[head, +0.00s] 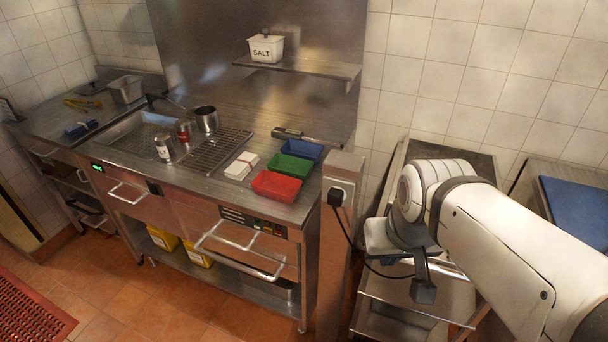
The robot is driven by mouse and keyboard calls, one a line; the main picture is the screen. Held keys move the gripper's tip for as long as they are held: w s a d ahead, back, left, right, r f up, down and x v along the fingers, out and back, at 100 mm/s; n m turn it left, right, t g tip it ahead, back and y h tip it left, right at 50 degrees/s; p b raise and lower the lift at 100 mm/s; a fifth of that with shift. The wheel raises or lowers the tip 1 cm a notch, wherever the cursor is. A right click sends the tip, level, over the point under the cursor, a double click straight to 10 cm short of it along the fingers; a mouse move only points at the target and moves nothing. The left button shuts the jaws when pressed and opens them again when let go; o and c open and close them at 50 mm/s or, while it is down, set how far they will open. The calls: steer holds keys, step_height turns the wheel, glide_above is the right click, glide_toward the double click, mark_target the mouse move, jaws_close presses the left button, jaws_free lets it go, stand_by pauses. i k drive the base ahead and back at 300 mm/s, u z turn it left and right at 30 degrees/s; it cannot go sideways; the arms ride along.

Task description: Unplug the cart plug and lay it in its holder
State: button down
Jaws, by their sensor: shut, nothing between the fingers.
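The black cart plug (335,198) sits in the socket (346,188) on the front of a steel post (332,255) at the counter's right end. Its black cable (352,243) hangs down and runs right to the cart (370,290), passing behind my arm. My gripper (424,291) hangs below my wrist, right of and lower than the plug, apart from it. It is shut and empty, small and dark in this view. I cannot make out the plug's holder; my arm covers much of the cart.
The grill counter left of the post carries red (276,186), green (291,168) and blue (303,151) trays, a white block (241,166) and a pot (206,119). An oven handle (240,262) juts out in front. A blue-topped surface (577,211) stands right of the cart.

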mark_target(336, 196)
steer(key=z, duration=0.1)
steer(key=i, duration=0.2)
steer(key=u, duration=5.75)
steer(key=i, duration=0.1)
steer(key=z, duration=2.5)
steer(key=k, duration=0.75)
steer(key=z, duration=0.7)
